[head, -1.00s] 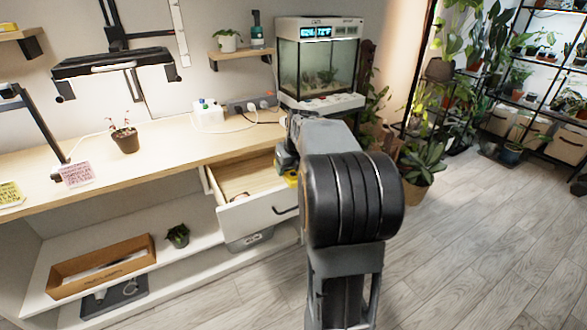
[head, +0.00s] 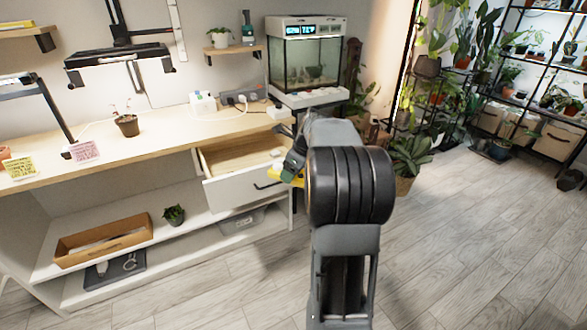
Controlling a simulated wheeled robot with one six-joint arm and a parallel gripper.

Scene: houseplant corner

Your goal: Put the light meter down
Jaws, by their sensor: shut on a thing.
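My gripper (head: 294,166) is at the right end of the open white drawer (head: 238,191), partly hidden behind my own arm. It is shut on a small yellow thing (head: 287,177), which I take to be the light meter. Only part of the yellow thing shows, by the drawer's front right corner. I cannot tell whether it touches the drawer. The drawer's visible wooden floor is mostly bare, with a small pale thing (head: 277,152) at its right.
The wooden bench top (head: 165,133) runs above the drawer, with a potted plant (head: 127,124), a power strip (head: 243,97) and a white box (head: 202,103). A glass tank (head: 306,62) stands behind my arm. A cardboard tray (head: 103,238) lies on the lower shelf.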

